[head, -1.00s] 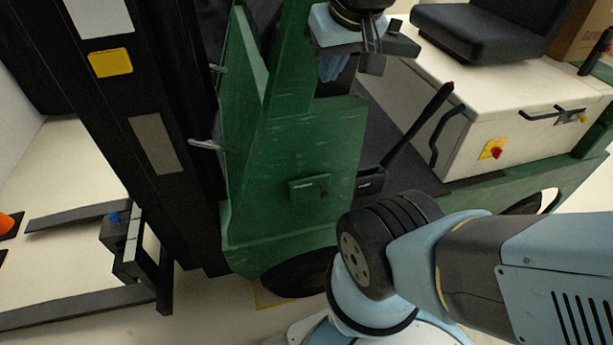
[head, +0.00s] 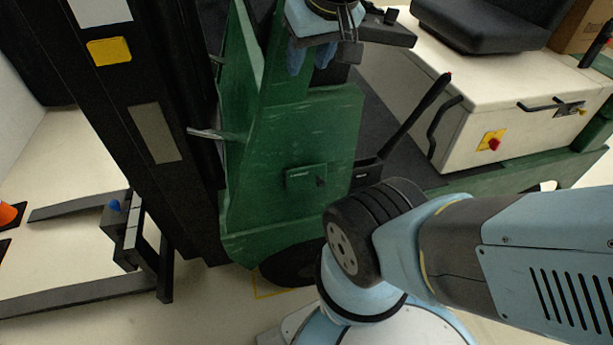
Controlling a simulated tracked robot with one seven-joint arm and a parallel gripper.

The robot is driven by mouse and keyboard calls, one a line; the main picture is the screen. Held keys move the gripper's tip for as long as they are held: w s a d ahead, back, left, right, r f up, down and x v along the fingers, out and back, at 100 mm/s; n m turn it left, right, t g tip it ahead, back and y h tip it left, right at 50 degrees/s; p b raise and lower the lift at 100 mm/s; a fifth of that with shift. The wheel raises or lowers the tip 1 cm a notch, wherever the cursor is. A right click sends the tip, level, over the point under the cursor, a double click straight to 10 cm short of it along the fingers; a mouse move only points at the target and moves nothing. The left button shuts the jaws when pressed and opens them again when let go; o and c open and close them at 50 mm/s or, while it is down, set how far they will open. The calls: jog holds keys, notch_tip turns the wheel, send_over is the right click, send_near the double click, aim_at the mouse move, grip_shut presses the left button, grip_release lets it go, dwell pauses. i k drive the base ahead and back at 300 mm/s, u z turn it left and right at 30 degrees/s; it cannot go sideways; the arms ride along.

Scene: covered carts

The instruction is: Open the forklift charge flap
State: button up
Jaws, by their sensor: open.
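The charge flap (head: 304,178) is a small green rectangular cover with a small label, set low on the forklift's green side panel (head: 300,125). It looks shut, and a small dark mark shows near its right side. My gripper (head: 348,46), with its dark fingers and light-blue body, hangs at the top of the head view. It is well above the flap in the picture and apart from it. It appears open and empty, with its wrist partly cut off by the picture's top edge.
The dark mast (head: 125,110) and forks (head: 75,298) stand left. A dark lever (head: 415,115) rises right of the flap. The cream seat box (head: 490,95) carries a red knob. My own arm fills the lower right. An orange cone (head: 8,213) stands far left.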

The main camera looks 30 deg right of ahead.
aim_at(312, 175)
jog(key=u, duration=1.2)
jog(key=k, duration=1.6)
jog(key=z, duration=1.55)
jog(key=i, duration=1)
jog(key=u, duration=0.1)
